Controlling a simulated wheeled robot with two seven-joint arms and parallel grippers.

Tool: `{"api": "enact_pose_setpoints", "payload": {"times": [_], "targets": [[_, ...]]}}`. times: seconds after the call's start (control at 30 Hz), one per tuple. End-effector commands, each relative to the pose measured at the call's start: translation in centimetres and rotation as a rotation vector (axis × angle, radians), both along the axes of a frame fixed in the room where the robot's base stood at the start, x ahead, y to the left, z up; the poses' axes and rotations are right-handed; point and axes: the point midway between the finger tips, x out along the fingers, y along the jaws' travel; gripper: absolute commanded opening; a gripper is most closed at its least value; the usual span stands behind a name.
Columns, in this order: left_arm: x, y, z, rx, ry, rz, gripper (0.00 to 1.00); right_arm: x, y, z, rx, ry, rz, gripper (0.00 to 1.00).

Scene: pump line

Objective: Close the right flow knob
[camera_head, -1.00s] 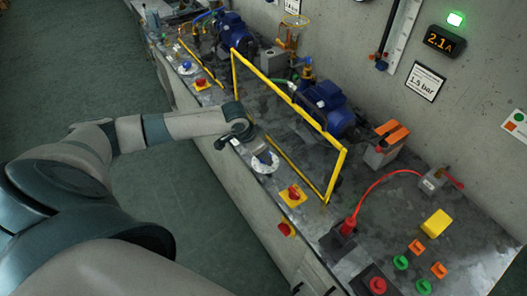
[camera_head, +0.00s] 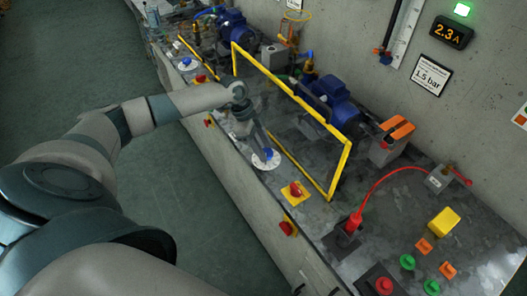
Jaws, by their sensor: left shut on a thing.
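The right flow knob (camera_head: 268,153) is a small blue knob on a round white dial (camera_head: 264,163) near the front edge of the bench. My left gripper (camera_head: 265,150) reaches down to it from the left and above. Its fingers are shut on the blue knob, and they partly hide it. My right gripper is not in view.
A yellow frame (camera_head: 341,163) stands just behind the dial, with a blue pump (camera_head: 330,98) beyond it. A red switch on a yellow plate (camera_head: 295,191) sits to the right. A red cable (camera_head: 378,185) plugs into the bench. The display (camera_head: 446,31) reads 2.3 A.

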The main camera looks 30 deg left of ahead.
Motion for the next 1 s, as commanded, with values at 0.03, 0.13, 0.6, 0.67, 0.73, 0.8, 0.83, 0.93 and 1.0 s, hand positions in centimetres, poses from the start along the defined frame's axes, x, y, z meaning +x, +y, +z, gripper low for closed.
{"api": "enact_pose_setpoints", "payload": {"times": [0.03, 0.13, 0.6, 0.67, 0.73, 0.8, 0.83, 0.93, 1.0], "targets": [[0.19, 0.04, -0.09, 0.001, -0.003, -0.021, 0.14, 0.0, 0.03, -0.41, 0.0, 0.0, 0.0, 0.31], [0.16, 0.05, -0.04, 0.001, -0.003, -0.062, 0.14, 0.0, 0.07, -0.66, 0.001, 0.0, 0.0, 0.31], [0.15, 0.1, 0.08, 0.002, -0.002, -0.104, 0.14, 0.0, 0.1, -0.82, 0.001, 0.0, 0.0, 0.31], [0.15, 0.09, 0.07, 0.003, -0.002, -0.104, 0.14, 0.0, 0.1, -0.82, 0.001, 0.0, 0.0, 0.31], [0.15, 0.09, 0.07, 0.003, -0.002, -0.104, 0.43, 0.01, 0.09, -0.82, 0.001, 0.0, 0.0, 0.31], [0.14, 0.08, 0.06, 0.002, -0.003, -0.104, 0.55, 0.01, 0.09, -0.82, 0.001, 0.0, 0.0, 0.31], [0.13, 0.08, 0.06, 0.001, -0.001, -0.103, 0.55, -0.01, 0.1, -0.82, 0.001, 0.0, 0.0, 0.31], [0.12, 0.06, 0.04, 0.001, -0.001, -0.103, 0.55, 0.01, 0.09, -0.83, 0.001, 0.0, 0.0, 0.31], [0.11, 0.06, 0.03, 0.001, -0.001, -0.103, 0.55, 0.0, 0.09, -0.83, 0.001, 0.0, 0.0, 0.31]]}}
